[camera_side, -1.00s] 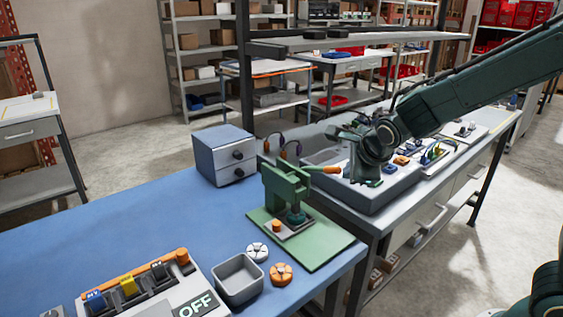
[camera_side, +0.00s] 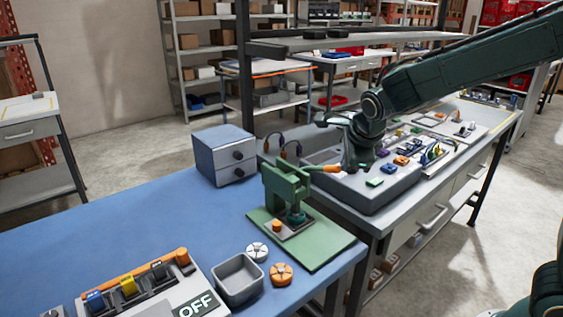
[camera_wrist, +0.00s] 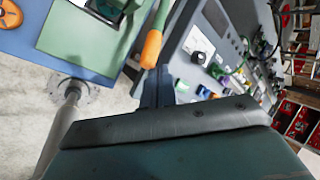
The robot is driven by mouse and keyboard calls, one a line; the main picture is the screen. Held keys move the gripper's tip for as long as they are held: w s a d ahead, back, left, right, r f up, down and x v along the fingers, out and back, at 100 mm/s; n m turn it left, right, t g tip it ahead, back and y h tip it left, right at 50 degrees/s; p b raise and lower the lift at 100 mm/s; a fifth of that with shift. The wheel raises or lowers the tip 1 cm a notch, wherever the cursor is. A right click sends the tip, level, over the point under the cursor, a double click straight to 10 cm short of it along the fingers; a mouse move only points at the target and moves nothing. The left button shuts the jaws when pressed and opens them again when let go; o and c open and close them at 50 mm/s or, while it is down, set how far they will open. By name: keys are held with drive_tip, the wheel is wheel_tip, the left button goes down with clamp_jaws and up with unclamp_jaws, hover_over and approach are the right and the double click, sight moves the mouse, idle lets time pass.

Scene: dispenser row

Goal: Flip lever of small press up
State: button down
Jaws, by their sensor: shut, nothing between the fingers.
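The small press (camera_side: 285,187) is green and stands upright on a green base plate (camera_side: 320,245) at the right end of the blue table. Its lever has an orange handle (camera_side: 331,168) that sticks out to the right, about level. My gripper (camera_side: 347,168) is shut and empty, beside the tip of this handle. In the wrist view, the orange handle (camera_wrist: 151,48) lies just beyond my dark fingertips (camera_wrist: 155,75). Whether they touch it I cannot tell. Part of the press is cut off at the top of the wrist view.
A grey drawer box (camera_side: 226,155) stands behind the press. A grey bin (camera_side: 238,280), a white knob (camera_side: 257,252), an orange knob (camera_side: 281,274) and a switch panel (camera_side: 150,290) lie in front. A second bench with a raised grey tray (camera_side: 385,193) is close under my gripper.

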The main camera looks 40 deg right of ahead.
drive_tip(key=shift+w+r+g, duration=0.3)
drive_tip(key=shift+w+r, duration=0.15)
drive_tip(key=shift+r, duration=0.15)
drive_tip(key=shift+w+r+g, duration=0.3)
drive_tip(key=shift+w+r, duration=0.1)
drive_tip(key=shift+r, duration=0.2)
drive_tip(key=shift+a+r, duration=0.1)
drive_tip(key=shift+r, duration=0.7)
drive_tip(key=shift+s+d, duration=0.1)
drive_tip(key=shift+d, duration=0.1)
drive_tip(key=s+r, duration=0.5)
drive_tip(key=r, duration=0.3)
